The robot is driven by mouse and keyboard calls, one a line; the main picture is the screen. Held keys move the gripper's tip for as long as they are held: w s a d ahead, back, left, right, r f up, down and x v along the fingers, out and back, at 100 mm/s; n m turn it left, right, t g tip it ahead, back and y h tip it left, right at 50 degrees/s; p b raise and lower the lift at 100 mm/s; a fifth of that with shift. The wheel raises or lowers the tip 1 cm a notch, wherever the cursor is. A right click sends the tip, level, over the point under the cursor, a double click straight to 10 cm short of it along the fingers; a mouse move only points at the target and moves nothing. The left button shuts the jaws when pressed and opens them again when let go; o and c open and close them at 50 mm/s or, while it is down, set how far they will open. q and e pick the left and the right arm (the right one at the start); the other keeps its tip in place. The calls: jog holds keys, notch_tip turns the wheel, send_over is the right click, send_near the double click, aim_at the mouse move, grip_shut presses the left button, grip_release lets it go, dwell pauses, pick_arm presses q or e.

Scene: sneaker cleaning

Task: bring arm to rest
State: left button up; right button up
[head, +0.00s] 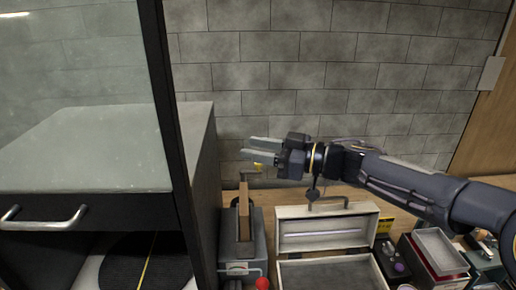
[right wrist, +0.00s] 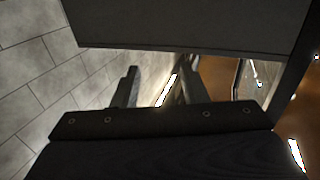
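My right arm (head: 410,182) reaches in from the right edge of the head view and is stretched out to the left, above the bench. My right gripper (head: 248,149) is at its left end, in front of the brick wall. Its two fingers are apart with nothing between them, so it is open and empty. In the right wrist view the gripper (right wrist: 156,90) also shows its two fingers spread. A dark panel fills the top of that view, near the fingertips. My left arm and left gripper are not in view.
A glass-sided cabinet (head: 83,205) with a metal handle stands at the left. Below my right gripper are a grey device (head: 242,262) with an upright wooden piece and an open case (head: 328,212). Small boxes (head: 440,252) crowd the right. The wall (head: 330,75) is close behind.

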jog(key=w+d+r+m+t+h, duration=0.25)
jog(key=d+m+t+h, duration=0.3)
jog(key=d+t, duration=0.35)
jog(key=s+d+f+m+h, duration=0.3)
jog(key=s+d+m+h, duration=0.1)
jog(key=d, duration=0.2)
jog(key=s+d+f+m+h, duration=0.25)
jog(key=d+m+h, duration=0.2)
jog(key=d, duration=0.25)
jog(key=s+d+f+m+g+h, duration=0.15)
jog(key=s+f+g, duration=0.35)
jog(key=s+f, duration=0.6)
jog(key=s+a+f+g+y, duration=0.1)
jog(key=s+a+f+g, duration=0.1)
jog(key=s, duration=0.4)
jog(key=s+a+f+g+y, duration=0.1)
jog(key=s+a+f+g, duration=0.2)
jog(key=s, duration=0.4)
jog(key=shift+s+a+f+y, duration=0.3)
jog(key=shift+a+f+y, duration=0.05)
jog(key=shift+a+f, duration=0.3)
